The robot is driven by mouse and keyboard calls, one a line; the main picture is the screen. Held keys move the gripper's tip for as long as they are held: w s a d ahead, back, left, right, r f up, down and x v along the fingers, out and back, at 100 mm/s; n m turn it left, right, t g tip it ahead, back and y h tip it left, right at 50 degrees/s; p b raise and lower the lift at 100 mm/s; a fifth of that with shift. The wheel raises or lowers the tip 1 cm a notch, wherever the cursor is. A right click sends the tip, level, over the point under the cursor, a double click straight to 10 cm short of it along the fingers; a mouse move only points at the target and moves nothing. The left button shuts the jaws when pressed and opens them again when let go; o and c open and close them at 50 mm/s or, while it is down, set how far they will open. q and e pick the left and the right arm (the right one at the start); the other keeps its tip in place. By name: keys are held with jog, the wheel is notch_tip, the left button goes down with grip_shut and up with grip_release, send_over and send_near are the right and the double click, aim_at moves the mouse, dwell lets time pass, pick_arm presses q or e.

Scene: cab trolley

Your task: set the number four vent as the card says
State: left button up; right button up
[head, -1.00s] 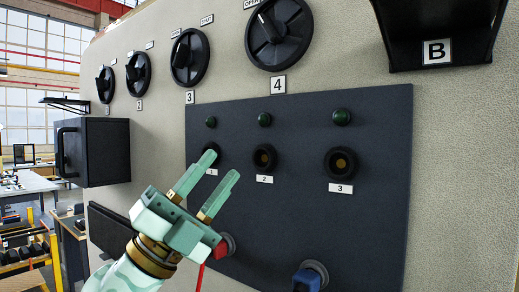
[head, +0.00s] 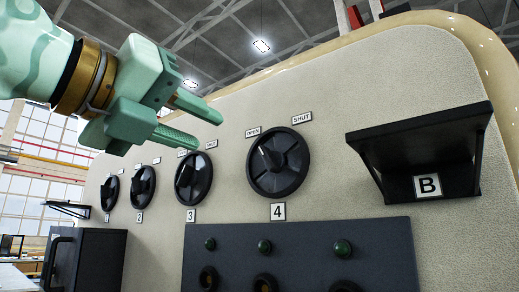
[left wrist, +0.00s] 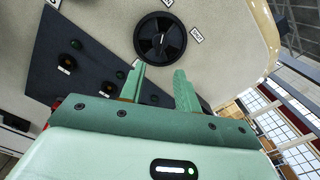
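The number four vent (head: 278,165) is a round black dial on the beige wall, above its "4" plate (head: 278,212). An OPEN plate is at its upper left and a SHUT plate at its upper right. Its pale pointer mark slants up-left, towards OPEN. My left gripper (head: 207,132) is open and empty, up and left of this dial, overlapping the view above dial three. In the left wrist view a black dial (left wrist: 160,40) with a SHUT plate shows beyond the open fingers; its number is not readable. No card is in view. My right gripper is not in view.
Dial three (head: 193,179) and two smaller-looking dials run to the left. A black shelf marked B (head: 425,150) juts out at right. Below is a dark panel (head: 385,250) with green lights and round sockets. A black box (head: 85,260) projects at lower left.

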aim_at(263, 155)
pick_arm(q)
jog(key=p+x, duration=0.4)
jog(key=x, duration=0.9)
jog(key=shift+w+d+p, duration=0.3)
jog(key=shift+p, duration=0.1)
grip_shut()
